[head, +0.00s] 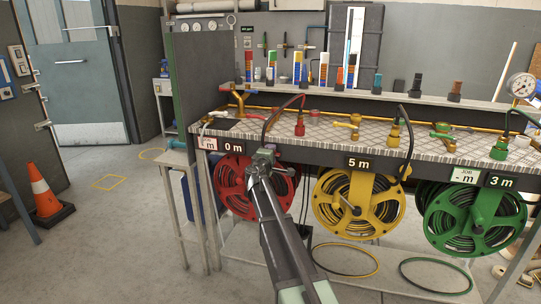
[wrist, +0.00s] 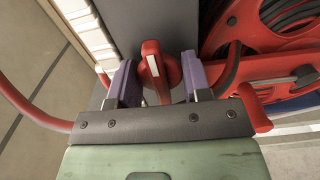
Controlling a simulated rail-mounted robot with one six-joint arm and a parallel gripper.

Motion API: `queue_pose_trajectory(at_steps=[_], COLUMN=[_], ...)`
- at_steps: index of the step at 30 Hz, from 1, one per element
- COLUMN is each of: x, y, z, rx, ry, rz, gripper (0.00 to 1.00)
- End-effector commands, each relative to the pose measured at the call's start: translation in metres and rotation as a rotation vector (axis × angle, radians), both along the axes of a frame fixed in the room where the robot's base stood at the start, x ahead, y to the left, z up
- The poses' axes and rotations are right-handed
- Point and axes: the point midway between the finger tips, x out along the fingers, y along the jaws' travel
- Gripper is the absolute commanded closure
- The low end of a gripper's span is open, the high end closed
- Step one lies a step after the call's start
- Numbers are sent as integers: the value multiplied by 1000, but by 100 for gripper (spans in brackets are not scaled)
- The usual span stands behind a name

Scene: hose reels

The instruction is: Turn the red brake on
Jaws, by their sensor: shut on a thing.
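The red brake (wrist: 166,72) is a rounded red knob with a white-marked lever, mounted on a grey post beside the red hose reel (wrist: 265,40). In the wrist view it sits between the two purple finger pads of my gripper (wrist: 160,82), which is shut on it. In the head view my gripper (head: 264,156) is at the bench's front edge, in front of the red reel (head: 233,190) under the "0 m" label (head: 233,148). The brake itself is hidden there behind my gripper.
A yellow reel (head: 330,215) marked "5 m" and a green reel (head: 445,225) marked "3 m" hang to the right. The patterned bench top (head: 340,133) above carries valves and hoses. An orange cone (head: 45,195) stands on open floor at left.

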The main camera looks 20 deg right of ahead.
Motion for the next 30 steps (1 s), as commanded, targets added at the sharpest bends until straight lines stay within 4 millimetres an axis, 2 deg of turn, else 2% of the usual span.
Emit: queue_pose_trajectory(at_steps=[11,12,16,25,30], x=[-1,-1,-1,-2,-20], y=[0,0,0,1,16], z=[0,0,0,0,0], rx=[5,5,5,4,4], ry=[-3,-3,-3,-3,-3], rz=[-1,-1,0,0,0], gripper=[79,53,34,34,34])
